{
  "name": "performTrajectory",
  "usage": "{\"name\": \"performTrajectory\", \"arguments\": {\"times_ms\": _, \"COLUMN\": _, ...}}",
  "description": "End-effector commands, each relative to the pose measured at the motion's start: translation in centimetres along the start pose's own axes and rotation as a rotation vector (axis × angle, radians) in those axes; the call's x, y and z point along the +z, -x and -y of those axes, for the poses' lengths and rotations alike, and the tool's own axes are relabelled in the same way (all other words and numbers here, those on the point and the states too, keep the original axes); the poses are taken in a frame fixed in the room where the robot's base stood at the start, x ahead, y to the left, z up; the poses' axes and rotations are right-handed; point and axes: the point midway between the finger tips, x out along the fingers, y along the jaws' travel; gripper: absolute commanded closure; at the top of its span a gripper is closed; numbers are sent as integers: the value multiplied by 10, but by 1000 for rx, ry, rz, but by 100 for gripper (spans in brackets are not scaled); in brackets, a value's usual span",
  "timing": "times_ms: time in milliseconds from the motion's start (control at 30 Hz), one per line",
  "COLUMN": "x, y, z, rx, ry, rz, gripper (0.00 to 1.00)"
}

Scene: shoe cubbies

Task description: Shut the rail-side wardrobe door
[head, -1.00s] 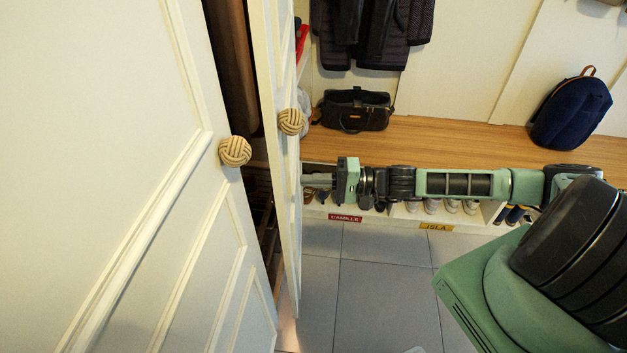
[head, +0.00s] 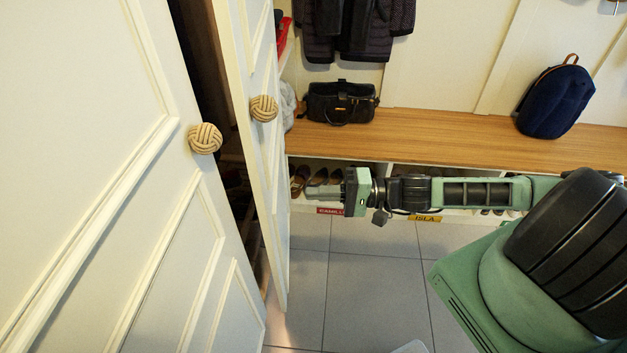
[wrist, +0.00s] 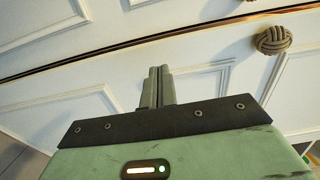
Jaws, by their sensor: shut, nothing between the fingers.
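The wardrobe door nearer the hanging coats (head: 262,165) stands ajar in the head view, seen at a steep angle, with a knotted rope knob (head: 264,108). The other wardrobe door (head: 100,150) fills the left side, with its own rope knob (head: 205,138). A dark opening shows between the two doors. My gripper (head: 308,190) is shut and empty, to the right of the ajar door and below its knob level, with a small gap in the picture. In the wrist view my closed fingers (wrist: 157,72) point at a white panelled door face, left of a rope knob (wrist: 273,40). Contact cannot be told.
A wooden bench (head: 430,135) runs along the back wall over shoe cubbies, carrying a black bag (head: 342,103) and a blue backpack (head: 556,102). Dark coats (head: 350,28) hang above. The grey tiled floor (head: 370,290) in front is mostly clear.

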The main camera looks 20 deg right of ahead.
Motion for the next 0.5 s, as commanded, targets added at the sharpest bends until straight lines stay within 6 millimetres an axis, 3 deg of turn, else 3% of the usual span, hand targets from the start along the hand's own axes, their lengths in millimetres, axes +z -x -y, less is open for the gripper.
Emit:
{"name": "performTrajectory", "arguments": {"times_ms": 233, "x": 21, "y": 7, "z": 1, "rx": 1, "ry": -8, "rz": -1, "gripper": 100}}
{"name": "performTrajectory", "arguments": {"times_ms": 367, "x": 15, "y": 12, "z": 13, "rx": 5, "ry": -115, "rz": 0, "gripper": 100}}
{"name": "performTrajectory", "arguments": {"times_ms": 500, "x": -3, "y": 22, "z": 40, "rx": 12, "ry": -385, "rz": 2, "gripper": 100}}
